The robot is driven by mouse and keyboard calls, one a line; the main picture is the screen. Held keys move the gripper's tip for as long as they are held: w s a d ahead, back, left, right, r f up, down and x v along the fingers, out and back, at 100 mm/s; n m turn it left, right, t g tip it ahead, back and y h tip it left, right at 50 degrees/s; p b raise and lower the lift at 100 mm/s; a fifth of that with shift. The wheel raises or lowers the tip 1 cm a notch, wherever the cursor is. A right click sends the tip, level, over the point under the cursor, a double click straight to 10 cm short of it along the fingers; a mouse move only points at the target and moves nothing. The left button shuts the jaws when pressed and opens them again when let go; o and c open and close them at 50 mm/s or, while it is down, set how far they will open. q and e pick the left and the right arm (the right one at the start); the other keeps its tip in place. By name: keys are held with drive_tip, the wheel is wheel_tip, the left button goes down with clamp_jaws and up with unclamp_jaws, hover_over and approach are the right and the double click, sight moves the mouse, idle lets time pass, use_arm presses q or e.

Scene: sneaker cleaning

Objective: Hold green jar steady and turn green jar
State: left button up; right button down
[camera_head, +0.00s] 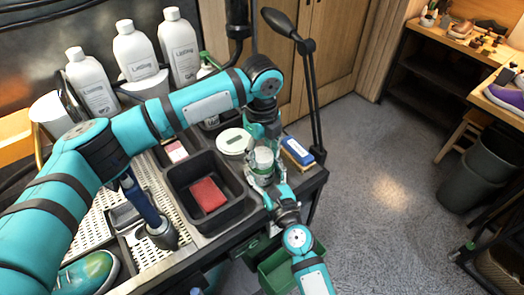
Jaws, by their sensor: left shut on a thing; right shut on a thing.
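The green jar (262,168) is small, with a pale round top. It stands upright near the right end of the workbench and is partly hidden by my grippers. My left gripper (263,144) reaches it from above and behind, shut on its upper part. My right gripper (267,182) comes from the front right and is shut on its lower part. The exact finger contacts are too small to make out.
A white round disc-like object (234,141) lies just left of the jar. A black tray (182,178) holds a red block (207,195). A lamp arm (314,100) rises behind. A green bin (283,274) is below.

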use_arm(q)
drive_tip(key=o, duration=1.3)
